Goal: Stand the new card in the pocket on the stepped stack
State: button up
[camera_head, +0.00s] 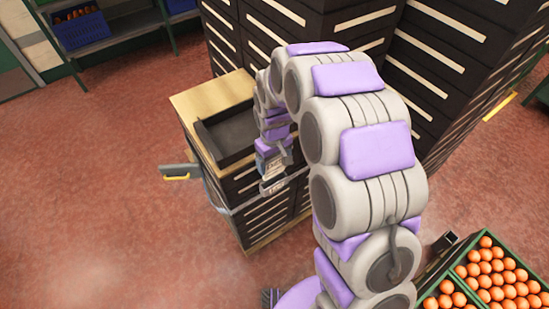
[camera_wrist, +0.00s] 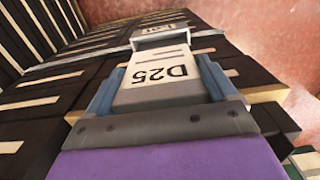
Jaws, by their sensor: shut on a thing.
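The white card marked D25 (camera_wrist: 155,78) is held in my gripper (camera_wrist: 160,88) in the wrist view, with a finger on each side of it. In the head view my gripper (camera_head: 274,157) is at the stack's near right side, with the card (camera_head: 273,169) below it. Just beyond the card's far end is a grey pocket (camera_wrist: 160,41) with a pale label whose writing I cannot read surely. It shows below the card in the head view (camera_head: 272,187). I cannot tell whether card and pocket touch. The stepped stack (camera_head: 238,190) is of black crates with pale strips.
An empty black tray (camera_head: 226,136) lies on the stack's wooden top (camera_head: 190,98). A grey bracket with a yellow handle (camera_head: 177,177) sticks out left. Tall black stacks (camera_head: 455,75) stand behind. Orange-filled green crates (camera_head: 460,272) are at lower right. Floor at left is clear.

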aim_at(274, 174)
jog(key=shift+a+f, duration=0.25)
jog(key=shift+f, duration=0.4)
jog(key=shift+d+f+b, duration=0.15)
jog(key=shift+f+b, duration=0.15)
jog(key=shift+f, duration=0.35)
jog(key=shift+d+f+b, duration=0.15)
jog(key=shift+f+b, duration=0.1)
jog(key=shift+f, duration=0.35)
jog(key=shift+a+f, duration=0.15)
jog(key=shift+f, duration=1.8)
jog(key=o, duration=0.9)
jog(key=shift+c, duration=0.2)
notch_tip(274, 174, up, 17)
jog(key=p, duration=0.3)
jog(key=shift+w+r, duration=0.15)
jog(key=shift+r+p, duration=0.1)
jog(key=shift+p, duration=0.2)
